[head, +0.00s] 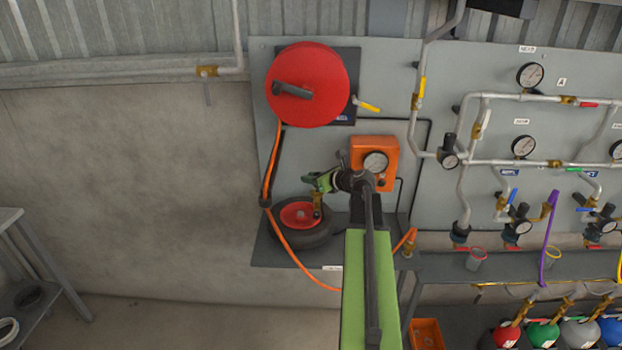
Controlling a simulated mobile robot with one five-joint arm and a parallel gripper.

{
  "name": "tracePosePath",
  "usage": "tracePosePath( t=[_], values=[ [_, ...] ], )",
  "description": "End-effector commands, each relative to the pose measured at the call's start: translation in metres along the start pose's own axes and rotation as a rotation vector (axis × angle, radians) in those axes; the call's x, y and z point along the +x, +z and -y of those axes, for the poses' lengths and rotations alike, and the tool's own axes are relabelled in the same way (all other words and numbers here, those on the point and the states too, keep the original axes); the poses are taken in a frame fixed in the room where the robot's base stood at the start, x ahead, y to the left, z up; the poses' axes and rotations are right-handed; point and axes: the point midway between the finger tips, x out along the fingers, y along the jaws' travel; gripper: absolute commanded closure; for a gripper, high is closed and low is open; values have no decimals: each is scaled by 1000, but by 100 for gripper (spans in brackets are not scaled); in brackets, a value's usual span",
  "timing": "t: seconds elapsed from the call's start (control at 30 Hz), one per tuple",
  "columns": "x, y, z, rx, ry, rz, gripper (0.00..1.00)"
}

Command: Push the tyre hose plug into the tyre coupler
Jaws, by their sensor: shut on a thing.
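My gripper (317,182) has green jaws and reaches left from the dark wrist, above the tyre (330,232). It is shut on a brass fitting (318,206) that hangs down over the tyre's red hub. I cannot tell whether this fitting is the plug or the coupler, or whether it touches the hub. An orange hose (290,252) runs down from the reel, past the tyre's left side and behind my arm.
The red hose reel (308,84) is above, with a yellow-handled valve (368,106) beside it. An orange gauge box (375,162) is close behind my wrist. Pipes and gauges fill the right panel. The wall (120,200) at left is bare.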

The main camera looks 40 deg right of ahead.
Motion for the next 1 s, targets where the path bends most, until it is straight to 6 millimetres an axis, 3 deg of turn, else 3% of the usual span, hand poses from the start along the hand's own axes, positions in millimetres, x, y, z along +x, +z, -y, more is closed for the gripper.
tracePosePath(
  t=[0.17, 0.2, 0.4, 0.77, 0.87, 1.0],
  values=[
    [2, -4, 0, 0, 0, 0, 100],
    [2, -4, 0, 0, 0, 0, 78],
    [2, -4, 0, 0, 0, 0, 54],
    [-6, -2, 0, 0, -1, 0, 54],
    [-24, 0, -1, 0, -1, 0, 54],
    [-64, 1, -2, 2, -4, 1, 54]
  ],
)
